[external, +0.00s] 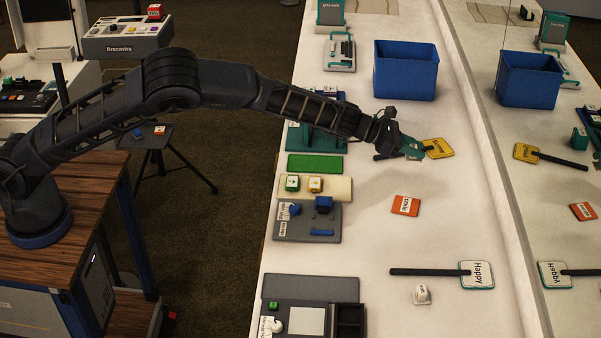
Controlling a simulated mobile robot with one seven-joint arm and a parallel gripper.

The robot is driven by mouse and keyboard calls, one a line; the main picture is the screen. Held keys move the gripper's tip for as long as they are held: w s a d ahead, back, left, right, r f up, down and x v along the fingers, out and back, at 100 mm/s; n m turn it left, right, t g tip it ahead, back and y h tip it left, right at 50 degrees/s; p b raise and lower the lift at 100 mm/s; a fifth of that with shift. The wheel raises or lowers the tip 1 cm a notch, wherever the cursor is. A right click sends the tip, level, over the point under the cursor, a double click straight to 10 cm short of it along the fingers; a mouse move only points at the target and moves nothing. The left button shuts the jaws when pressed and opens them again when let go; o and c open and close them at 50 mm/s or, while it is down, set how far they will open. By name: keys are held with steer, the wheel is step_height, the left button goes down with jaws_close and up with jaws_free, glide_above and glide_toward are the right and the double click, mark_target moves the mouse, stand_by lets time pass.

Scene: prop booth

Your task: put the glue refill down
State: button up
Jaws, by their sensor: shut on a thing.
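My gripper (412,152) is at the end of the outstretched arm, over the white counter (385,215). It is shut on the glue refill, which is too small and covered to make out clearly; only teal and grey parts show at the fingertips. The gripper appears beside a yellow sign (439,148), in front of that sign's dark handle (379,157). I cannot tell how high above the counter it is.
A blue bin (405,72) stands behind the gripper. An orange card (406,205), a white sign (476,274) with a black handle and a small white labelled piece (421,295) lie nearer. Trays with small blocks line the left edge. A mirror runs along the right. Counter between is clear.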

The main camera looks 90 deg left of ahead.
mark_target(406, 205)
step_height(406, 205, down, 16)
steer(key=shift+f, duration=0.2)
stand_by(0.4)
steer(key=shift+f, duration=0.2)
steer(key=o, duration=0.9)
steer(key=shift+o, duration=0.2)
